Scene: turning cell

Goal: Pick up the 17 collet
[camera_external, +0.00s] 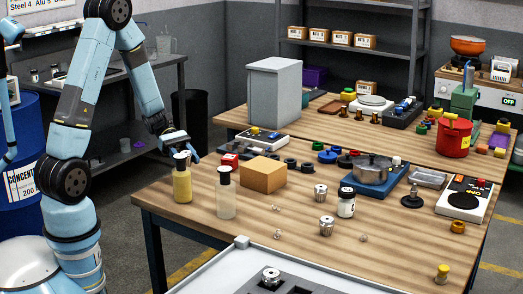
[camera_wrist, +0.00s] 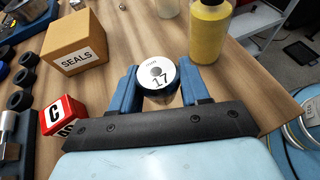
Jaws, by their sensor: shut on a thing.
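The 17 collet (camera_wrist: 158,74) shows in the wrist view as a round piece with a white top marked 17 and a dark hole. It sits between the two blue fingers of my gripper (camera_wrist: 157,88), which is shut on it. I cannot tell whether its lower end touches the wooden table.
The yellow bottle (camera_wrist: 210,32) is just beyond my gripper, with a clear bottle (camera_external: 226,195) beside it. A cardboard SEALS box (camera_wrist: 75,45) and a red C cube (camera_wrist: 63,117) lie to the left in the wrist view.

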